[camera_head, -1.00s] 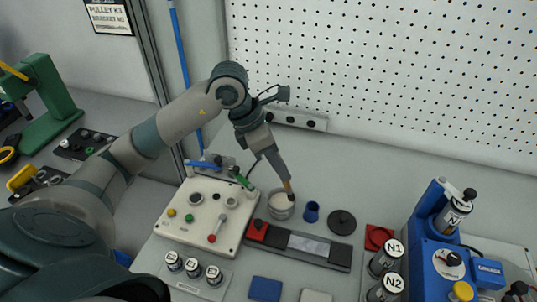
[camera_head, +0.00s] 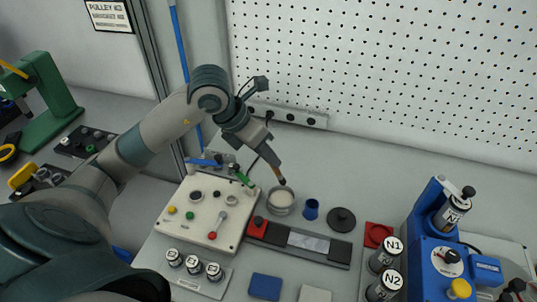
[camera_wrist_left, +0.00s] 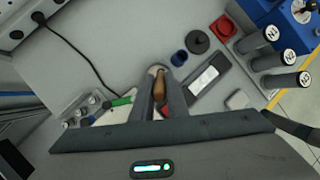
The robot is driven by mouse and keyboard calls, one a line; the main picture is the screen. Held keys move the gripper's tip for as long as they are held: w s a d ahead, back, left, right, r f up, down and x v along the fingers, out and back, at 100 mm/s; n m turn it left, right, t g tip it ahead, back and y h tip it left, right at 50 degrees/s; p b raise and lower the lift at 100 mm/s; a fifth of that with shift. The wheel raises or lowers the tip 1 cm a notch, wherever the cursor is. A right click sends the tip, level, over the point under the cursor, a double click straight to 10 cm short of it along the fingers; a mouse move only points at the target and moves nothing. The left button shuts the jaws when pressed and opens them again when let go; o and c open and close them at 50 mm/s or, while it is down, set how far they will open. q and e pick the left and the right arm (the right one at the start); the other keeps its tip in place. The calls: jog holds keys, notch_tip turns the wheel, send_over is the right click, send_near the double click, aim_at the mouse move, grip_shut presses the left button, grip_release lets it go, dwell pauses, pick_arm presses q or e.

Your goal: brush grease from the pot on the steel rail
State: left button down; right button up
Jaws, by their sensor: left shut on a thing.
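My left gripper (camera_head: 271,158) is shut on a brush (camera_head: 279,175) with a brown wooden handle and a dark tip. The brush is tilted, its tip just over the pot. The handle also shows between the fingers in the left wrist view (camera_wrist_left: 159,90). The pot (camera_head: 281,209) is an open grey cup with pale grease inside. I cannot tell whether the bristles touch the grease. The steel rail (camera_head: 309,243) is a light bar set in a dark base in front of the pot, with a red block at its left end. My right gripper is not in view.
A white board (camera_head: 183,228) with coloured knobs lies left of the pot. A blue cup (camera_head: 311,209) and a black disc (camera_head: 342,220) stand to its right. A blue machine (camera_head: 437,258) and labelled canisters (camera_head: 385,254) are farther right. The pegboard wall (camera_head: 400,80) rises behind.

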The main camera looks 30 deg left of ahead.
pick_arm(q)
notch_tip(320, 180, down, 6)
jog(key=b, duration=0.3)
jog(key=shift+r, duration=0.1)
dwell(1.0)
jog(key=shift+f+b, duration=0.3)
jog(key=shift+f, duration=0.25)
dwell(0.5)
jog(key=shift+b, duration=0.5)
dwell(0.9)
jog(key=shift+s+f, duration=0.1)
dwell(0.8)
